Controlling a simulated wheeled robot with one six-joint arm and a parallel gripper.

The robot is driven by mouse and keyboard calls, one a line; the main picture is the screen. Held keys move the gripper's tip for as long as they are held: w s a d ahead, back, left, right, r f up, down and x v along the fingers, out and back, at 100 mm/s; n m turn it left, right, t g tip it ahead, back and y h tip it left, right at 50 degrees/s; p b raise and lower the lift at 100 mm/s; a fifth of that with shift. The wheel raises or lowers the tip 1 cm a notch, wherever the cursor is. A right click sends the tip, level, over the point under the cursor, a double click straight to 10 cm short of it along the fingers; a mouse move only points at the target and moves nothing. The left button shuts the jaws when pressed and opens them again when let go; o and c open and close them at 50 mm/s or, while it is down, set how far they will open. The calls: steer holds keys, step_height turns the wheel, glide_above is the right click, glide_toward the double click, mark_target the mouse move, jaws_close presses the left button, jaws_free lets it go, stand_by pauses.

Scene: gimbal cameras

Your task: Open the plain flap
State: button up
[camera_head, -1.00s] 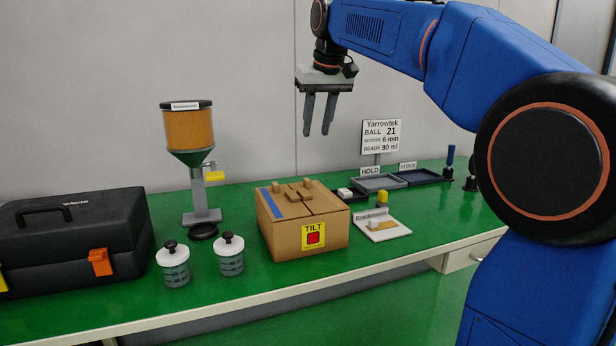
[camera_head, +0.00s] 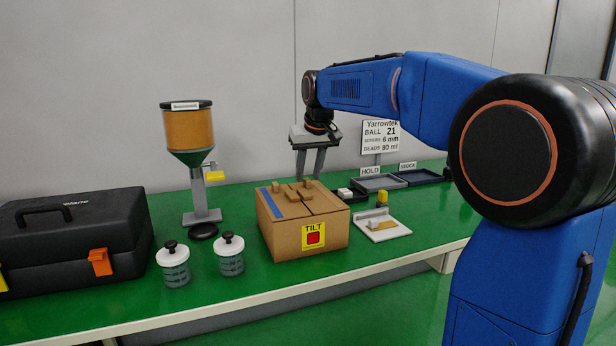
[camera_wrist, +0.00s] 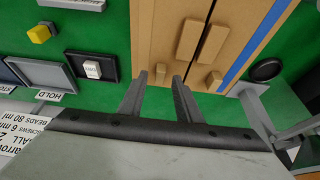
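The cardboard box (camera_head: 278,238) stands on the green bench with its top flaps lying flat. The plain flap (camera_head: 326,200) is on the right in the head view and on the left in the wrist view (camera_wrist: 152,30). The other flap carries a blue tape strip (camera_head: 270,203). Wooden bars lie along the middle seam. A small wooden knob (camera_wrist: 161,73) sits near the plain flap's far edge. My gripper (camera_head: 308,177) is open and points down at that edge. In the wrist view, its fingertips (camera_wrist: 160,75) are on either side of the knob; contact cannot be told.
Two lidded jars (camera_head: 230,256) and a hopper on a stand (camera_head: 190,130) are left of the box. A black toolbox (camera_head: 70,240) is farther left. A switch (camera_wrist: 92,69), a white board (camera_head: 382,228) and trays (camera_head: 378,183) lie to the right.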

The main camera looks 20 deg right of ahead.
mark_target(319, 186)
steer(key=shift+x, duration=0.8)
steer(key=shift+c, duration=0.3)
jaws_close()
steer(key=shift+d+r+m+y, duration=0.2)
steer(key=shift+d+r+y, duration=0.2)
steer(key=shift+y, duration=0.4)
steer(key=shift+d+r+m+y, duration=0.2)
steer(key=shift+d+r+y, duration=0.25)
steer(key=shift+y, duration=0.35)
steer(key=shift+d+r+m+y, duration=0.15)
steer(key=shift+d+y, duration=0.3)
steer(key=shift+y, duration=0.4)
steer(key=shift+d+r+m+y, duration=0.15)
steer(key=shift+d+y, duration=0.3)
steer(key=shift+y, duration=0.4)
